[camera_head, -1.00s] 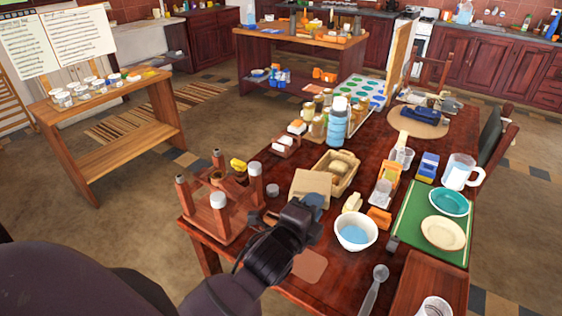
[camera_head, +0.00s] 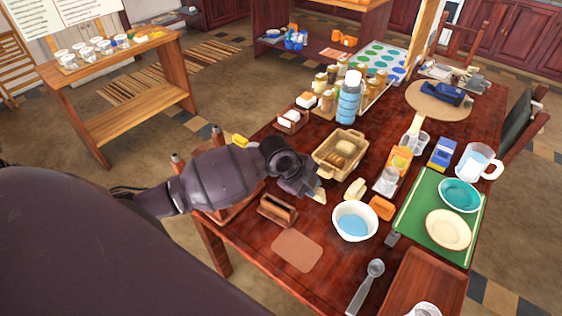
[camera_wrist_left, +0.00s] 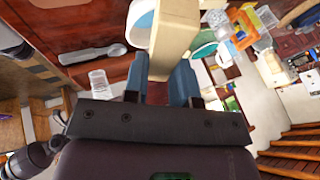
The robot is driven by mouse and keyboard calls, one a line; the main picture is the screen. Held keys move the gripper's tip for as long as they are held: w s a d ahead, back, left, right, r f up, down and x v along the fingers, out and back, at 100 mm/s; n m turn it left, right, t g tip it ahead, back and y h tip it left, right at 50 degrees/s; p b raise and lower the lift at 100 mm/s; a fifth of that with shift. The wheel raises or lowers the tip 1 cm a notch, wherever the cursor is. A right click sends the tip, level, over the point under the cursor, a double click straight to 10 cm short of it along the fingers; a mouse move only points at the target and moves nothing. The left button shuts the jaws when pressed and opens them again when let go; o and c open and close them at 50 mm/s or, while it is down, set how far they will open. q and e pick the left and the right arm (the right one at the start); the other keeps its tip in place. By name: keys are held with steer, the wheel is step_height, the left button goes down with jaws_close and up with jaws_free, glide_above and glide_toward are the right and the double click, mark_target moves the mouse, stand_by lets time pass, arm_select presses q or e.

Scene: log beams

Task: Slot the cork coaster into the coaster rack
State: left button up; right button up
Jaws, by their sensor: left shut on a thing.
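The cork coaster (camera_head: 320,197) is pale tan and shows as a narrow piece at the tip of my left gripper (camera_head: 310,188). In the left wrist view the coaster (camera_wrist_left: 175,38) is a beige slab seen nearly edge-on between the two blue-grey fingers of the gripper (camera_wrist_left: 164,78), which are shut on it. The coaster rack (camera_head: 277,211) looks to be the small brown wooden holder with a dark slot, on the table just left of and nearer than the gripper. The coaster is apart from it. My right gripper is not in view.
A flat brown mat (camera_head: 297,251) lies in front of the rack. A white bowl (camera_head: 354,222) with blue inside stands close right of the coaster. A wicker basket (camera_head: 352,139) is behind. A grey spoon (camera_head: 366,287) lies at the front.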

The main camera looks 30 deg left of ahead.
arm_select(q)
steer(key=a+r+n+g+p, duration=0.1)
steer(key=a+r+g, duration=0.2)
steer(key=a, duration=0.5)
steer(key=shift+s+a+r+g, duration=0.2)
steer(key=shift+s+a+g, duration=0.15)
steer(key=shift+g, duration=0.55)
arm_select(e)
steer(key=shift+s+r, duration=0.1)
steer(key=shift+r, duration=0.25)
arm_select(q)
steer(key=shift+a+r, duration=0.1)
steer(key=shift+a, duration=0.05)
step_height(320, 180, down, 8)
steer(key=b, duration=0.3)
steer(key=shift+r+b, duration=0.15)
steer(key=shift+b, duration=0.15)
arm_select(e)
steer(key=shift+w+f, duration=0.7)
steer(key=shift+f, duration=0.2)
arm_select(q)
steer(key=shift+f+b, duration=0.65)
steer(key=shift+f, duration=0.5)
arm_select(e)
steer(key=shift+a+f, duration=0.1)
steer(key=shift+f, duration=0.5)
arm_select(q)
steer(key=o, duration=1.6)
